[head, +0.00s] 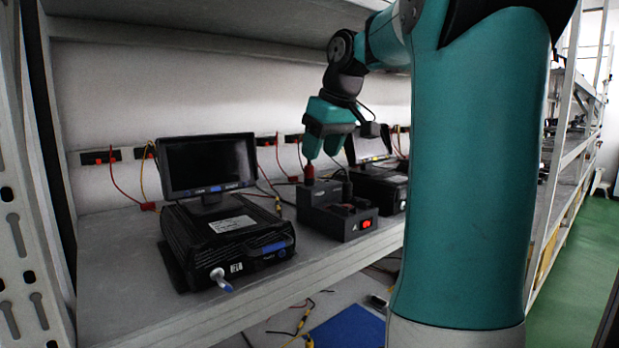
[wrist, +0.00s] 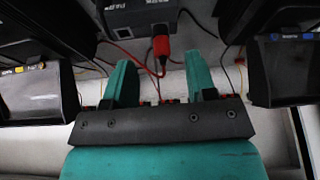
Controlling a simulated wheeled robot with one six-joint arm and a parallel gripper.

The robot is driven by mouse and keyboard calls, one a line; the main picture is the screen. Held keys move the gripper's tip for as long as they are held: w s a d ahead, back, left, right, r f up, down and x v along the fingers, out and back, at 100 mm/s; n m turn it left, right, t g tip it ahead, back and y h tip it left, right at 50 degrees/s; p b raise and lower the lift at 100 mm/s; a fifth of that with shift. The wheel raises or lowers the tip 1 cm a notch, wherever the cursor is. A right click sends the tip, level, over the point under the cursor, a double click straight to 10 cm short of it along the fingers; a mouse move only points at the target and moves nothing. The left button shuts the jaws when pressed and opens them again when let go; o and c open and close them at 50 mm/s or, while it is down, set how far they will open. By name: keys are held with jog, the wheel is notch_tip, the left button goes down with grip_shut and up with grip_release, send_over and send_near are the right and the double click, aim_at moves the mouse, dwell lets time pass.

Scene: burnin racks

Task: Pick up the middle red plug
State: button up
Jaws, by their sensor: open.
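A red plug (head: 309,174) stands upright on the black power box (head: 335,215) on the shelf. The same plug (wrist: 161,46) shows in the wrist view at the upper middle, with a red wire from it. I cannot tell for certain that it is the middle one. My gripper (head: 322,153) points down just above the plug, its teal fingers apart. In the wrist view my gripper (wrist: 158,60) is open and empty, with the plug ahead of and roughly between the fingertips.
A black unit (head: 225,245) with a small monitor (head: 208,163) stands left of the power box. Another black device (head: 380,188) stands to the right. Thin wires hang from wall sockets behind. An upper shelf (head: 220,35) limits headroom.

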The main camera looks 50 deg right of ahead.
aim_at(310, 166)
jog(key=shift+w, duration=0.3)
jog(key=x, duration=0.2)
jog(key=b+x, duration=0.1)
jog(key=x, duration=0.2)
jog(key=shift+w+d, duration=0.1)
jog(key=shift+w, duration=0.35)
jog(key=c, duration=0.8)
